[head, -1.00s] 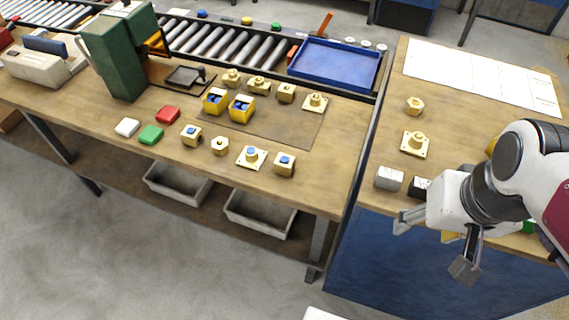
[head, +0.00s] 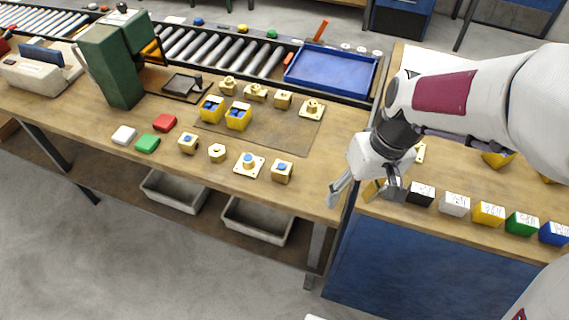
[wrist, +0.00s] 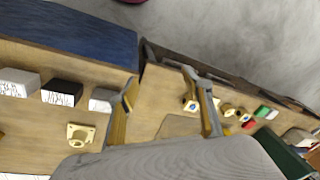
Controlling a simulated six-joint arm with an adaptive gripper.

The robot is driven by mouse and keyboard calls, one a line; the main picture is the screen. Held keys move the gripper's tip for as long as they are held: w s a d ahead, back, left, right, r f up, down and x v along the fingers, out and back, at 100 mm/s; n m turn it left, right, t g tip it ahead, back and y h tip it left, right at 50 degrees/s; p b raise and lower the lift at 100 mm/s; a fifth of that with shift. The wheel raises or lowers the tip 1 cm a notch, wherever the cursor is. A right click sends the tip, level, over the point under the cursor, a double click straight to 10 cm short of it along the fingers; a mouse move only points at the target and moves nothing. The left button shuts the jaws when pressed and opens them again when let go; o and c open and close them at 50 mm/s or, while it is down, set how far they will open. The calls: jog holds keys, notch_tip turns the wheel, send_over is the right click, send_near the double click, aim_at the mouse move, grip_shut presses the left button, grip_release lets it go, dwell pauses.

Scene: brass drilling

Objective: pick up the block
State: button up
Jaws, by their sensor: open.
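Several coloured blocks stand in a row along the front of the right bench: black (head: 421,195), white (head: 455,204), yellow (head: 488,214), green (head: 521,223) and blue (head: 553,233). I cannot tell which one the task means. A grey block (wrist: 103,100) shows beside the black block (wrist: 62,93) in the wrist view; in the head view my gripper largely covers that spot. My gripper (head: 362,192) is open and empty, above the left front corner of the right bench near the gap. In the wrist view its spread fingers (wrist: 160,76) hold nothing between them.
The left bench carries several brass parts (head: 282,171), white, red (head: 165,122) and green (head: 147,143) pieces, and a green drill press (head: 110,70). A blue tray (head: 331,70) lies behind. A brass flange (wrist: 80,134) lies behind the block row.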

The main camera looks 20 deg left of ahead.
aim_at(283, 167)
jog(key=w+a+f+n, duration=0.1)
jog(key=w+a+f, duration=0.1)
jog(key=a+f, duration=0.1)
jog(key=w+a+f+n, duration=0.1)
jog(key=a+f+n, duration=0.1)
jog(key=a+f, duration=0.1)
jog(key=w+a+f+n+g+y, duration=0.1)
jog(key=w+a+f+n, duration=0.1)
jog(key=a, duration=0.3)
jog(key=shift+w+a+f, duration=0.2)
jog(key=shift+w+f, duration=0.1)
jog(key=shift+f, duration=0.1)
jog(key=shift+w+a+f+n+y, duration=0.15)
jog(key=shift+w+a+f+n, duration=0.15)
jog(key=shift+w+a+n, duration=0.25)
jog(key=shift+w+a+f+n+y, duration=0.15)
jog(key=shift+w+a+f+n, duration=0.1)
jog(key=shift+w+a+n, duration=0.35)
jog(key=shift+w+a+r+n+t+y, duration=0.25)
jog(key=shift+w+a+r+n, duration=0.2)
jog(key=shift+w+a+n, duration=0.45)
jog(key=shift+w+a+r+n+t+y, duration=0.15)
jog(key=shift+w+a+r+n+t, duration=0.25)
jog(key=shift+w+n, duration=0.45)
jog(key=shift+s, duration=0.2)
jog(key=shift+x, duration=1.25)
jog(key=shift+w+a+x, duration=0.1)
jog(key=shift+x, duration=1.2)
jog(key=shift+w+a+x, duration=0.1)
jog(key=shift+x, duration=1.2)
